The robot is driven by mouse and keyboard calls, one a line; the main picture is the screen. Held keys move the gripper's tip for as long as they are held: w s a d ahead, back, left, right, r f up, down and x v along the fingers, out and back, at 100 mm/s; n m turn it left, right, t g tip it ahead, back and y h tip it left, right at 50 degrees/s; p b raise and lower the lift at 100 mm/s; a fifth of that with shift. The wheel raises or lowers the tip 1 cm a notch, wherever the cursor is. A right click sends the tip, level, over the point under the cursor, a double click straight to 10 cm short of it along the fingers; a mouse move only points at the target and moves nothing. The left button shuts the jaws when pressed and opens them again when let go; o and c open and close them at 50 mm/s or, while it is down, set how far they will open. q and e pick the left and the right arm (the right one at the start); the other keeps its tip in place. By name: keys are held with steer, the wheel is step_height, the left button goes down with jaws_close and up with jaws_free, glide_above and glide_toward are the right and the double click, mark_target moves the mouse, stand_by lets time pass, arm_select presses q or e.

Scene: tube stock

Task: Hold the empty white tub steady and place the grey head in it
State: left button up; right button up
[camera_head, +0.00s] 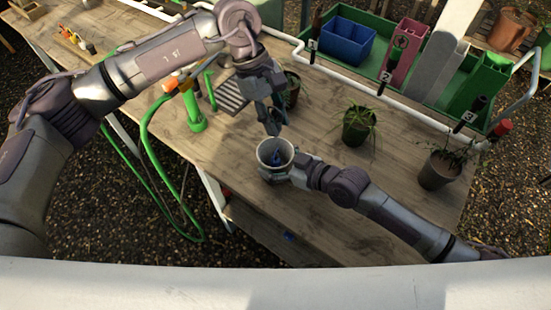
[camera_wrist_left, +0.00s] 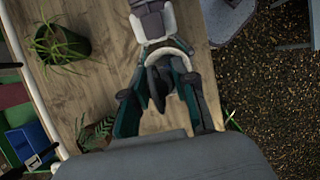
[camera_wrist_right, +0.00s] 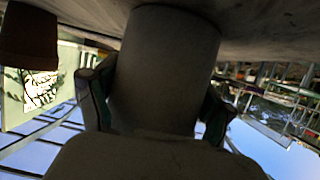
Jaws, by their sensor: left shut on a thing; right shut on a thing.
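The white tub (camera_head: 263,168) stands on the wooden table in the head view. Its rim (camera_wrist_left: 166,53) shows in the left wrist view, and its wall (camera_wrist_right: 165,70) fills the middle of the right wrist view. My right gripper (camera_head: 290,172) is shut around the tub from the right. My left gripper (camera_head: 271,122) is above the tub, pointing down. In the left wrist view, it is shut on the dark grey head (camera_wrist_left: 157,85), which is just by the tub's rim. A small bluish shape shows inside the tub; I cannot tell what it is.
Potted plants stand on the table (camera_head: 325,195): one (camera_head: 358,125) behind the tub, one (camera_head: 440,170) at the right. A green tray with a blue bin (camera_head: 347,41) is at the back. A green hose (camera_head: 150,150) hangs at the left edge.

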arm_select(q)
steer(key=shift+f, duration=3.3)
steer(key=o, duration=0.9)
steer(key=v, duration=1.2)
steer(key=shift+d, duration=0.1)
arm_select(e)
steer(key=o, duration=1)
